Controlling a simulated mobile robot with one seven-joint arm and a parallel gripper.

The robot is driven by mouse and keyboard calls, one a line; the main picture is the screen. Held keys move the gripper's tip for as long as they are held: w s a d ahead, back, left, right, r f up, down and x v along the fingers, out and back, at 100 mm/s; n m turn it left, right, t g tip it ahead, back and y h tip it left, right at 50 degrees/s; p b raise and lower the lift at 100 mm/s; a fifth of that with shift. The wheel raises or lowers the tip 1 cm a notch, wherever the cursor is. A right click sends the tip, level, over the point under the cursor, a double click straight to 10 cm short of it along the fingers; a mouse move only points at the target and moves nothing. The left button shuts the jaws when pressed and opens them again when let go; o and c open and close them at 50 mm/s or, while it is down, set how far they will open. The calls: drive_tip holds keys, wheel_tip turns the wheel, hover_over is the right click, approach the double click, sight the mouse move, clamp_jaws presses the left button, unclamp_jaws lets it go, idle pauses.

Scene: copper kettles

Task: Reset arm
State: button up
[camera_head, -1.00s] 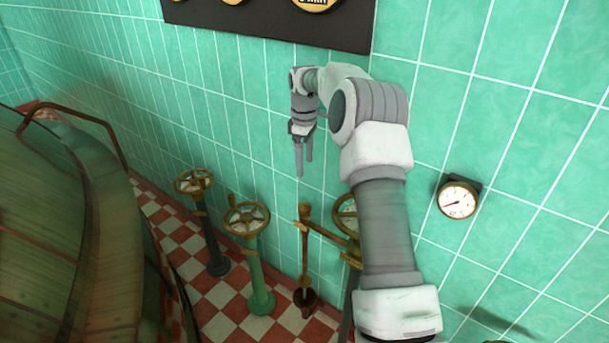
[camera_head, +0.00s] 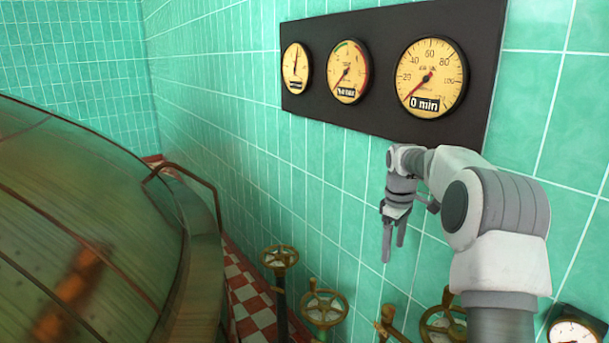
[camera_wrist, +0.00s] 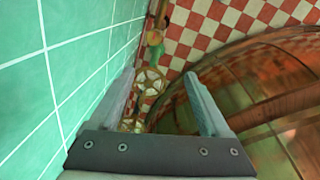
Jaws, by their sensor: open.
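My gripper (camera_head: 394,243) points downward beside the green tiled wall in the head view, below the black gauge panel. Its two fingers are apart with nothing between them. In the wrist view my gripper (camera_wrist: 165,85) also shows both fingers spread. A valve wheel (camera_wrist: 150,82) lies below, seen through the gap between the fingers and apart from them.
A black panel (camera_head: 385,122) with three round yellow gauges hangs on the wall. A large copper kettle (camera_head: 80,230) with a rail fills the left. Valve wheels (camera_head: 324,308) stand along the wall over a red and white checkered floor (camera_head: 245,300). A small white gauge (camera_head: 573,332) sits at lower right.

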drive_tip(key=s+a+r+m+t+p, duration=0.15)
drive_tip(key=s+a+r, duration=0.25)
drive_tip(key=s+r, duration=0.4)
drive_tip(key=s+a+r+m+t, duration=0.1)
drive_tip(key=s+a+r+m, duration=0.2)
drive_tip(key=s+r, duration=0.5)
drive_tip(key=s+a+f+m+t, duration=0.1)
drive_tip(key=s+f+m, duration=0.1)
drive_tip(key=s, duration=0.8)
drive_tip(key=s+a+f+m+t+p, duration=0.1)
drive_tip(key=s+f+m, duration=0.1)
drive_tip(key=s, duration=0.9)
drive_tip(key=shift+a+m+t, duration=0.35)
drive_tip(key=shift+a+m, duration=0.05)
drive_tip(key=shift+m, duration=0.05)
